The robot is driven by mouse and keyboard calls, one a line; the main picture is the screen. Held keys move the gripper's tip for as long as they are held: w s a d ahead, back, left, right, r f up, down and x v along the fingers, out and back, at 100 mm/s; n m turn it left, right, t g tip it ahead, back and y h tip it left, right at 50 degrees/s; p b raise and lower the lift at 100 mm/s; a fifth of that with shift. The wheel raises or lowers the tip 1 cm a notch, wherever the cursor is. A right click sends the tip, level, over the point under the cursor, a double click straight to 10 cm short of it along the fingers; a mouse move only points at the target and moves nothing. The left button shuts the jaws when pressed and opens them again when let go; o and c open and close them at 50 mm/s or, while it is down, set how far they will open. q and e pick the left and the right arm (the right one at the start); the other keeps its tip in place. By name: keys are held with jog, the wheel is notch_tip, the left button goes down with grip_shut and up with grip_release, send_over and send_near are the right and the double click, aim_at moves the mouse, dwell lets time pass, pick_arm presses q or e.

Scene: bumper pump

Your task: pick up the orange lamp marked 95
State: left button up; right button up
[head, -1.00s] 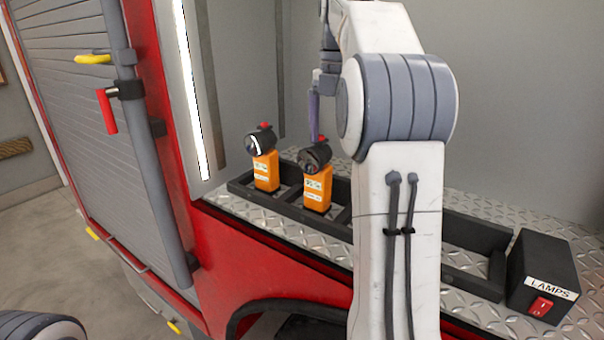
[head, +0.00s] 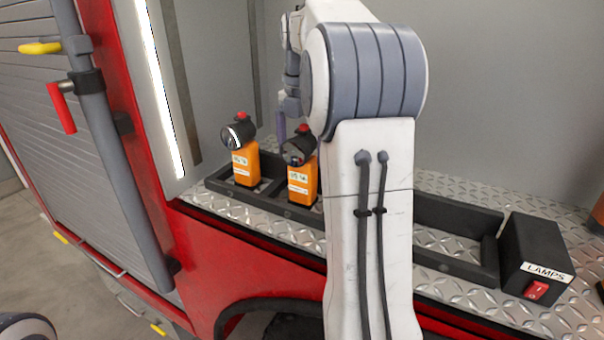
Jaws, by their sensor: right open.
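Two orange lamps with black heads and red top buttons stand upright in the black tray (head: 480,258): a left lamp (head: 246,165) and a right lamp (head: 302,183). Each has a small pale label; the numbers are too small to read surely, so I cannot tell which is 95. My right gripper (head: 282,122) points down above and just behind the lamp heads, between the two. Only a thin purplish finger shows, partly overlapped by the right lamp's head. It holds nothing that I can see. My left gripper is out of view.
The tray sits on a metal tread-plate shelf (head: 545,310) in a red truck. A black box (head: 535,255) labelled LAMPS with a red switch stands at the right. A grey shutter (head: 60,140) and light strip (head: 160,90) are at the left. My right arm hides the tray's middle.

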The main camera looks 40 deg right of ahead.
aim_at(301, 172)
jog(key=shift+f, duration=1.45)
grip_shut()
jog(key=shift+r, duration=0.15)
